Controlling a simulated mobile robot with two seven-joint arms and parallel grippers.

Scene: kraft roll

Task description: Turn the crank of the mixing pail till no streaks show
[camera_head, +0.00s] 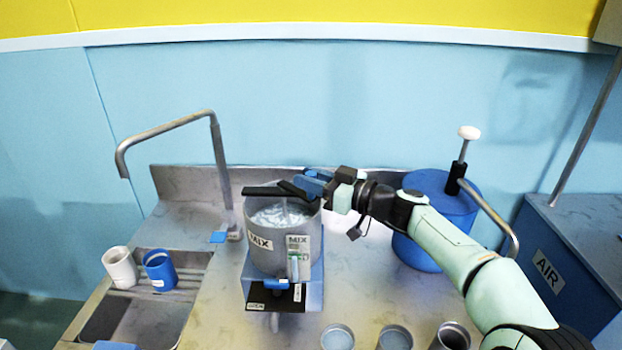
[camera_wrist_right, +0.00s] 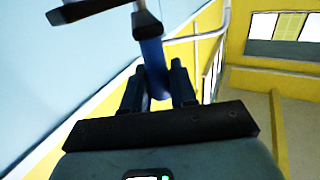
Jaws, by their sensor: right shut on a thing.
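The grey mixing pail (camera_head: 262,240), labelled MIX, stands on a blue stand (camera_head: 256,268) on the metal counter. Pale, swirled streaks show in its grey contents (camera_head: 279,215). A dark crank bar (camera_head: 262,190) lies across the top of the pail. My right gripper (camera_head: 304,187) is at the right side of the pail's rim, shut on the blue crank handle. In the right wrist view the blue handle (camera_wrist_right: 152,60) stands between the two dark fingers (camera_wrist_right: 154,92), below the crank bar (camera_wrist_right: 95,10). My left gripper is in neither view.
A bent tap (camera_head: 220,165) rises left of the pail. A white cup (camera_head: 120,268) and a blue cup (camera_head: 160,270) stand at the sink. A blue drum (camera_head: 420,250) with a pump stands on the right. Several open tins (camera_head: 394,338) line the front.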

